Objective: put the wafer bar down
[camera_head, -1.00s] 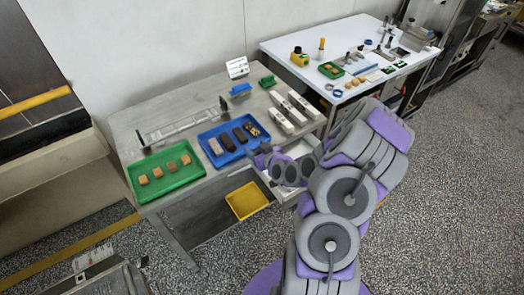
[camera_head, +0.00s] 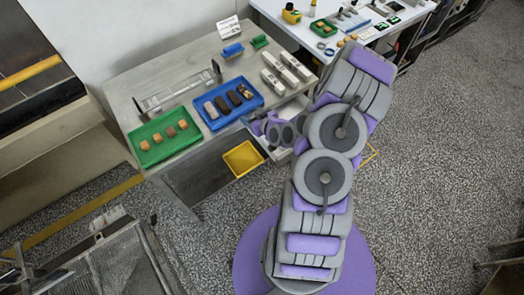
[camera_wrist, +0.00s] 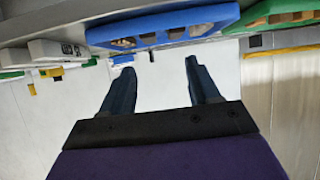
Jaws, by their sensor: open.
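My gripper (camera_wrist: 160,68) is open, with nothing between its two dark fingers in the wrist view. In the head view the purple end of my arm (camera_head: 258,125) is just in front of the right part of the blue tray (camera_head: 214,125). Several bars lie side by side in that tray: a pale one (camera_head: 211,109), dark brown ones (camera_head: 222,104) and a speckled one (camera_head: 246,91). I cannot tell for certain which is the wafer bar. The blue tray's edge (camera_wrist: 165,20) crosses the top of the wrist view, beyond the fingers.
A green tray (camera_head: 150,157) with several tan pieces stands left on the steel table (camera_head: 128,88). White long blocks (camera_head: 285,67) lie right of the blue tray. A yellow bin (camera_head: 243,158) is below the front edge. A white table (camera_head: 273,9) stands behind.

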